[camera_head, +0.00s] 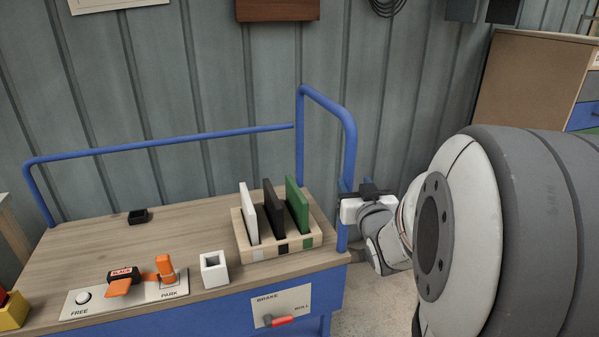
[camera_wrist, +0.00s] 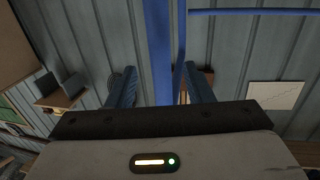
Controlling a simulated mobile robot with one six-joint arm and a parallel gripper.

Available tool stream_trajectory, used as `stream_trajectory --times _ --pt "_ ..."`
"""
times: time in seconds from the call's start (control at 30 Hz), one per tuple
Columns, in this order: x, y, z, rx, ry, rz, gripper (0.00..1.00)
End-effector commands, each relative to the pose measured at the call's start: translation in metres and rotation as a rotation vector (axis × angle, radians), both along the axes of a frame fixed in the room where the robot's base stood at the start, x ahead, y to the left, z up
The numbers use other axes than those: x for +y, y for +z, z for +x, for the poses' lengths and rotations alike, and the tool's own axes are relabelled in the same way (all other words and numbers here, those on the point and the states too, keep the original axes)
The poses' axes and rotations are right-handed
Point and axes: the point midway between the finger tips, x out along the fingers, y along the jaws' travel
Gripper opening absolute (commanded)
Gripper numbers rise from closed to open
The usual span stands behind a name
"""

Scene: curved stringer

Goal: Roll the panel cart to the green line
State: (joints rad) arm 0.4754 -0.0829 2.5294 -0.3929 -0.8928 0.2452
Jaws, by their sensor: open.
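The panel cart (camera_head: 90,255) has a wood top and a blue frame. Its blue push handle (camera_head: 349,140) rises at the right end. My gripper (camera_head: 354,196) is close beside the handle's near upright, partly hidden by my arm. In the wrist view, my open fingers (camera_wrist: 160,88) stand on either side of a vertical blue post (camera_wrist: 158,45); I cannot tell whether they touch it. A red brake lever (camera_head: 282,320) on the cart's front points right, toward the ROLL label. The green line is not in view.
A wooden rack (camera_head: 285,243) holds white, black and green panels upright. A white square holder (camera_head: 214,268), an orange peg (camera_head: 165,266) at PARK and a small black block (camera_head: 139,216) are on the top. A wall stands behind; a cabinet (camera_head: 530,90) is at right.

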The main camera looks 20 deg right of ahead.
Motion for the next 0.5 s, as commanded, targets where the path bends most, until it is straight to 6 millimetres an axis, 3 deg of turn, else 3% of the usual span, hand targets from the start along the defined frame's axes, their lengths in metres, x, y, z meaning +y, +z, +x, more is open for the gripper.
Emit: stream_trajectory --times 0.17,0.5 --pt "-0.003 -0.001 0.014 -0.023 0.008 -0.002 0.47" --pt "-0.01 -0.001 0.065 -0.022 0.009 -0.002 0.47"
